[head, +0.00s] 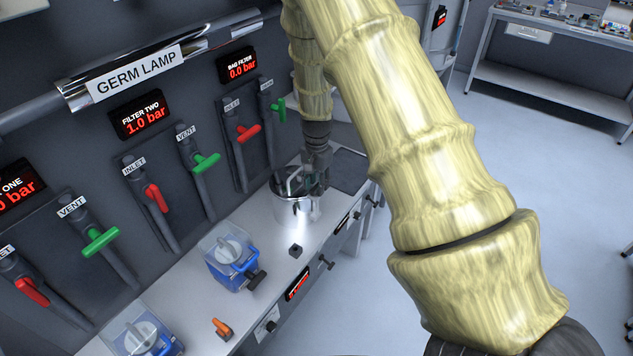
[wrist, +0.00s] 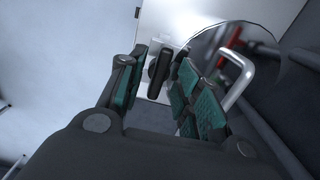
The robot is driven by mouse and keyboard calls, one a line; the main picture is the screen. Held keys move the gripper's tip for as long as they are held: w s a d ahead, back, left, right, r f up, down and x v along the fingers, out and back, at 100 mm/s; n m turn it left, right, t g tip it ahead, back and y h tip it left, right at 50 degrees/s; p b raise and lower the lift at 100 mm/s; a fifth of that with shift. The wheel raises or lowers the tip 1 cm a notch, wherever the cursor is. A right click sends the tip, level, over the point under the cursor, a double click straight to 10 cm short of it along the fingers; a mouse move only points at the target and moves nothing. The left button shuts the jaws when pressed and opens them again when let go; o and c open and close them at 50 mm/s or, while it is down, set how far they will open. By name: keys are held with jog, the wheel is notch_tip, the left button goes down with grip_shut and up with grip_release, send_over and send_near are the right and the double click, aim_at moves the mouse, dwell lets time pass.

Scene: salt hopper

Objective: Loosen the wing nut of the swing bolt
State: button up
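A shiny steel vessel (head: 292,210) stands on the bench below my gripper (head: 318,168) in the head view. In the wrist view, the round mirror-like lid (wrist: 262,42) with its bent bar handle (wrist: 240,82) is at the upper right. A dark upright piece, seemingly the wing nut (wrist: 159,68), stands beside the lid's edge. My gripper (wrist: 162,82) has its teal-padded fingers on either side of this piece. The fingers are apart; a narrow gap shows on its left, and contact on the right cannot be told. The bolt's shank is hidden.
Blue boxes with clear covers (head: 234,262) stand along the bench (head: 195,318). Red and green valve handles (head: 205,162) stick out of the wall panel behind.

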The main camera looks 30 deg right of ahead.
jog(key=shift+s+d+f, duration=0.1)
jog(key=shift+f, duration=0.1)
grip_shut()
